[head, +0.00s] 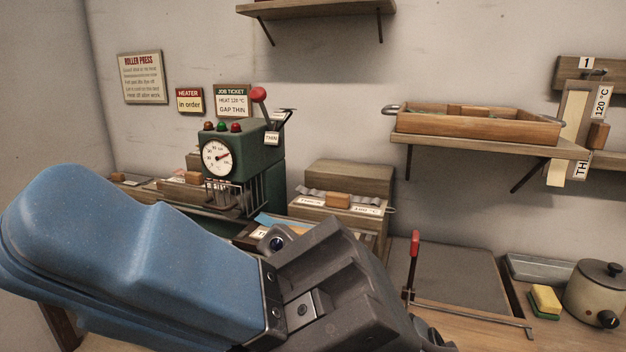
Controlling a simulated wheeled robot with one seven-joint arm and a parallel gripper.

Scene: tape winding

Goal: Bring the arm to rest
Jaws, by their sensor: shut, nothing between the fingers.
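My arm reaches in from the left across the lower part of the head view, its blue link in front and a dark grey gripper (430,336) at its end. The gripper points to the lower right, over the front of the workbench. It is shut and holds nothing. Its fingers are small and partly hidden behind its own body. The arm hides part of the bench and the front of the green roller press (262,150).
A flat dark plate (455,272) with a red-handled lever (413,255) lies right of my gripper. A sponge (545,301) and a lidded pot (597,292) stand farther right. Wooden boxes (349,177) stand behind. A wall shelf (480,149) carries a wooden tray (470,125).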

